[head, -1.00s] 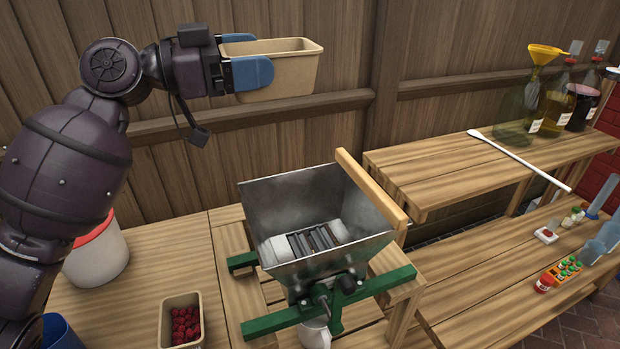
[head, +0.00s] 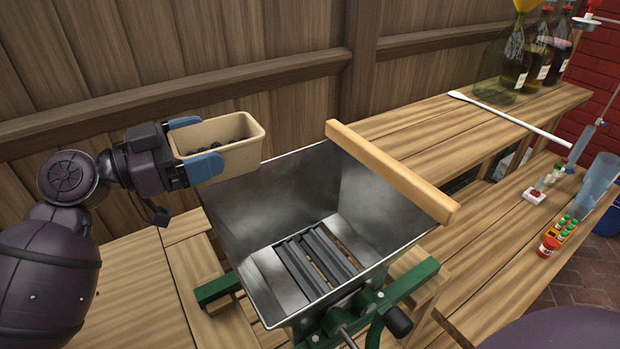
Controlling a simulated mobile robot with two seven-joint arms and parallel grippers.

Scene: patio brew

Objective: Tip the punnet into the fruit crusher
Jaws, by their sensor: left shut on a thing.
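The punnet (head: 240,163) is a beige open box with dark fruit showing inside. My left gripper (head: 196,150), with blue fingers, is shut on it from the left. The punnet is roughly upright, at the upper left rim of the fruit crusher (head: 290,185); I cannot tell whether it touches the rim. The crusher is a steel hopper on a green frame, with grey rollers at its bottom. The hopper holds no fruit that I can see. My right gripper is out of view.
A wooden bar (head: 390,172) lies along the hopper's right rim. A two-level wooden bench (head: 420,115) stands to the right with bottles (head: 515,65), a long white paddle (head: 510,118) and an orange rack of small vials (head: 562,230). The bench left of the crusher (head: 140,290) looks clear.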

